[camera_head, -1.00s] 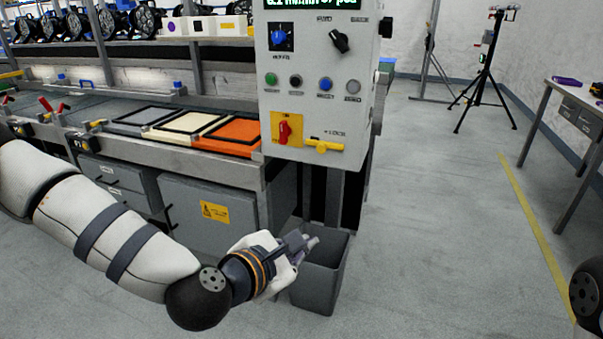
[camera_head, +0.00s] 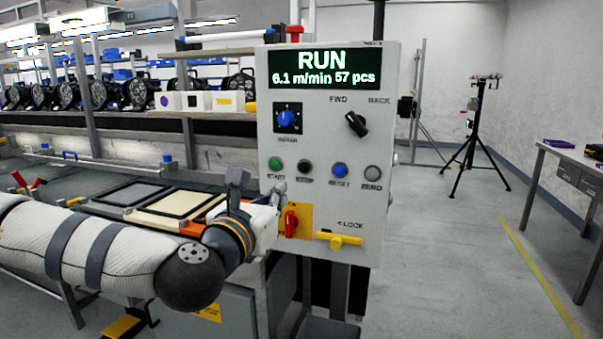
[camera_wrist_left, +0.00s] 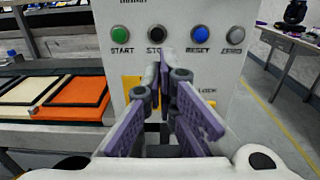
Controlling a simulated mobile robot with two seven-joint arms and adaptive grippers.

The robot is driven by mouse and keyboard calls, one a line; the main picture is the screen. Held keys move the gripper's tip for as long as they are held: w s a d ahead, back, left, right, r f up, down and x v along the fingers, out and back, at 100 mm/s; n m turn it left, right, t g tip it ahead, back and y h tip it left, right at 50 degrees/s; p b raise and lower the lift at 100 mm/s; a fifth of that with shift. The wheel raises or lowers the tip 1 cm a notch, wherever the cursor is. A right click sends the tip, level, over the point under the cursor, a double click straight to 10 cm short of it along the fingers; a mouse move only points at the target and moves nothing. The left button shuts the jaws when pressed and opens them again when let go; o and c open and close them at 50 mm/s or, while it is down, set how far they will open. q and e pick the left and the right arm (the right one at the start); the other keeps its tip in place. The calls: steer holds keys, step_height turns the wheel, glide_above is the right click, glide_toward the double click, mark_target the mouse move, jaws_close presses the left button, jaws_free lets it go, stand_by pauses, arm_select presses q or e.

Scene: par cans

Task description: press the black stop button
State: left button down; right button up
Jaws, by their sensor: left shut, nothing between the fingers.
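The black stop button (camera_head: 304,166) sits in a row on the grey control panel (camera_head: 330,215), between the green start button (camera_head: 275,164) and the blue reset button (camera_head: 340,170). In the left wrist view the black button (camera_wrist_left: 157,33) shows above my fingertips, which cover part of its label. My left gripper (camera_head: 279,188) is shut and empty, in front of the panel, below and left of the black button in the head view. It also shows in the left wrist view (camera_wrist_left: 165,58). I cannot tell whether its tips touch the panel. My right gripper is out of view.
The panel display (camera_head: 311,67) reads RUN. A red switch (camera_head: 290,223) and a yellow lock handle (camera_head: 338,240) stick out below the buttons. A grey button (camera_head: 373,173) is right of the blue one. Framed trays (camera_head: 175,203) lie on the conveyor at left.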

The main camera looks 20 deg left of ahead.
mark_target(306, 169)
arm_select(q)
steer(key=w, duration=1.3)
steer(key=shift+w+d+b, duration=0.25)
steer(key=shift+w+b, duration=0.05)
steer(key=shift+w, duration=0.1)
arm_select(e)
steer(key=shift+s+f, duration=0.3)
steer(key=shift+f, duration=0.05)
arm_select(q)
steer(key=shift+f, duration=0.1)
